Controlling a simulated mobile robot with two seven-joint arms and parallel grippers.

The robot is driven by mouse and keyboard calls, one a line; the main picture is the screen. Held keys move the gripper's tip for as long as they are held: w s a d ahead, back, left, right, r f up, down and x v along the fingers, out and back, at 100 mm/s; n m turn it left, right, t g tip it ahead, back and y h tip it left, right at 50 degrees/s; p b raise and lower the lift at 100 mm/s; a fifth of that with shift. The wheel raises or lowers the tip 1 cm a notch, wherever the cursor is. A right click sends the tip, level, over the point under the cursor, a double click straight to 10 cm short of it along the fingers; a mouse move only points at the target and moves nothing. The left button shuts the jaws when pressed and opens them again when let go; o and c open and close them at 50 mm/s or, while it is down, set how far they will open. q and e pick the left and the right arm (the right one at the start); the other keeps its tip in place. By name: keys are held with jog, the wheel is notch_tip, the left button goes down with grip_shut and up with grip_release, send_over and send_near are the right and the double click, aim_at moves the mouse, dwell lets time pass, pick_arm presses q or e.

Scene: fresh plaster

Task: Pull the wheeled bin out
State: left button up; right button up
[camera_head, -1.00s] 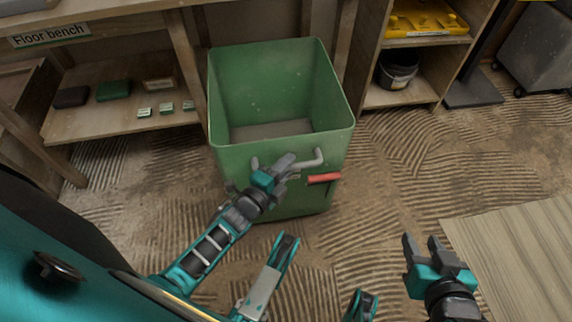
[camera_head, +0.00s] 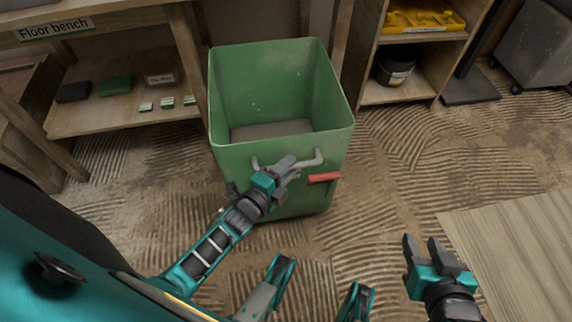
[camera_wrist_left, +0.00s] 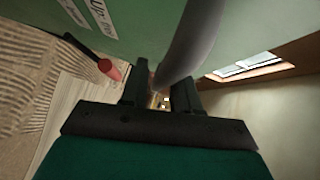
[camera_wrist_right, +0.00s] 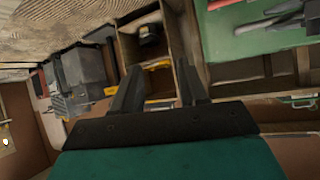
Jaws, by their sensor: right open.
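The green wheeled bin (camera_head: 235,165) stands upright, open-topped, in the middle of the head view. A grey bar handle (camera_head: 318,158) runs across its near side. A red lever (camera_head: 324,177) sticks out below the handle's right end, and it also shows in the left wrist view (camera_wrist_left: 110,69). My right gripper (camera_head: 421,243) is open and empty, right of the bin above the floor. The bin's wheels are hidden.
The wooden floor bench (camera_head: 120,122) stands behind and left of the bin. A shelf (camera_head: 400,93) with a black bucket (camera_head: 393,70) is behind right. A pale ribbed board (camera_head: 510,240) lies at right. The ridged floor around the bin's near side is clear.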

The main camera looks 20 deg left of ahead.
pick_arm(q)
jog(key=shift+a, duration=0.1)
jog(key=shift+s+r, duration=0.1)
jog(key=shift+s, duration=0.1)
jog(key=p+v, duration=0.3)
jog(key=v, duration=0.9)
jog(key=shift+s, duration=0.25)
pick_arm(e)
jog(key=shift+s+d+r, duration=0.2)
jog(key=shift+d+r, duration=0.2)
jog(key=shift+r, duration=0.4)
